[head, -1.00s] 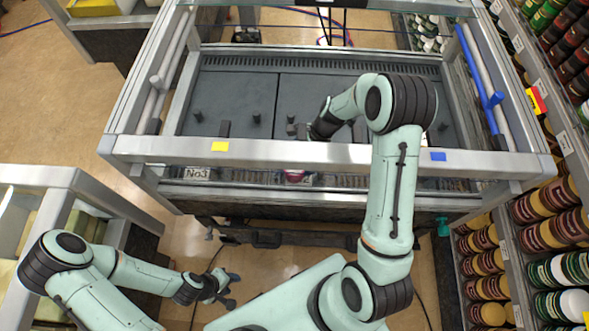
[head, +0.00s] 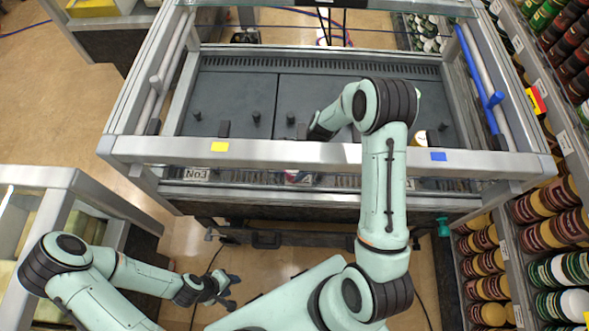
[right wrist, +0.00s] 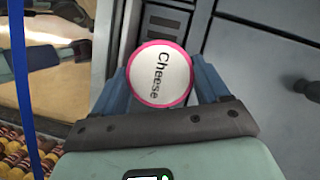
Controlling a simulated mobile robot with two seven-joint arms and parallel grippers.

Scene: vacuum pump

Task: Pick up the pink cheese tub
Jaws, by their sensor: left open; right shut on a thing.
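The pink cheese tub (right wrist: 160,72) shows in the right wrist view as a round white lid with a pink rim and the word Cheese. My right gripper (right wrist: 160,84) is shut on it, one blue finger at each side. In the head view my right arm reaches over the front rail, and its fingers are mostly hidden. A small pink and white patch (head: 298,177) shows below that rail; I cannot tell for certain that it is the tub. My left gripper (head: 229,289) is open and empty, low at the left, away from the tub.
The metal frame's front rail (head: 240,151), with yellow and blue tags, runs under my right arm. Dark grey panels (head: 235,95) with small knobs lie behind it. Shelves of jars (head: 545,235) stand at the right.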

